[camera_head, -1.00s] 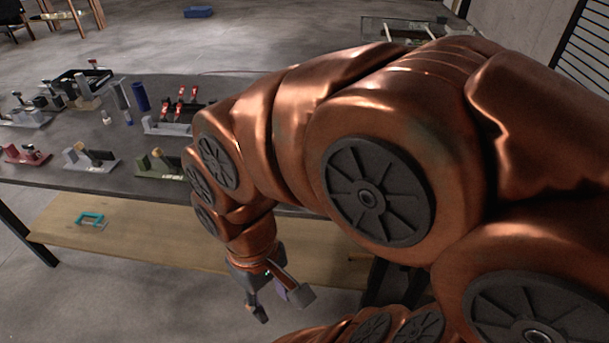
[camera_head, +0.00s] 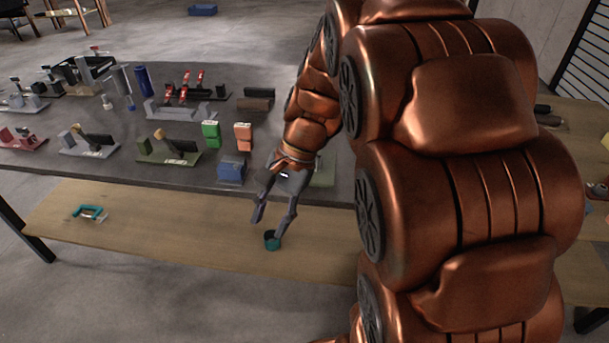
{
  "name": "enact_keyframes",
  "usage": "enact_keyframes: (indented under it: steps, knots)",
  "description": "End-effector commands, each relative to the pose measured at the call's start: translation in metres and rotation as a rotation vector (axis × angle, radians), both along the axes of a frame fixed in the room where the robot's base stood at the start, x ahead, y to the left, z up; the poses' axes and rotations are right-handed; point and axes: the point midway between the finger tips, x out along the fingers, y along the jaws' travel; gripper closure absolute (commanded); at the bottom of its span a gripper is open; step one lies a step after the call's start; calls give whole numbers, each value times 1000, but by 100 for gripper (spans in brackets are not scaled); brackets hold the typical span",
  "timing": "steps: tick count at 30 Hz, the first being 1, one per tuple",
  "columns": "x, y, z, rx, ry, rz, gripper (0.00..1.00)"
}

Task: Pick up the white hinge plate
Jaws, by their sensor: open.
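A pale grey-white plate (camera_head: 90,147) lies at the front left of the dark table, with an upright block and a dark lever on it. It looks like the white hinge plate, but I cannot be sure from its colour. A similar red plate (camera_head: 22,139) lies to its left and a green one (camera_head: 168,151) to its right. My gripper (camera_head: 266,222) is open and points down past the table's front edge, well to the right of the pale plate. Nothing shows between its fingers. One fingertip overlaps a small teal cup (camera_head: 272,242) in the picture; I cannot tell whether they touch.
Green (camera_head: 211,134), orange (camera_head: 243,137) and blue (camera_head: 231,169) blocks stand on the table left of my gripper. A red-handled fixture (camera_head: 181,110) stands behind. A wooden shelf (camera_head: 160,227) below holds a teal-handled item (camera_head: 90,213). My arm hides the table's right part.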

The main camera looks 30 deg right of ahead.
Motion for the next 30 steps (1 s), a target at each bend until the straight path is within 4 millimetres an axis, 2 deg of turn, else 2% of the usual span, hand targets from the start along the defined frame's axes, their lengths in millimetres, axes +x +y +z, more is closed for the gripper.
enact_keyframes:
  steps: [1, 8, 15, 21, 24, 27, 30]
  knots:
    - [17, -11, -17, 35, 14, -85, 58]
    - [85, -65, -44, 203, 57, -428, 58]
    - [139, -143, -72, 404, 91, -730, 58]
    - [164, -216, -93, 579, 109, -926, 58]
    - [169, -250, -102, 659, 114, -1002, 58]
    - [171, -276, -105, 721, 114, -1052, 58]
    - [170, -292, -108, 765, 118, -1082, 58]
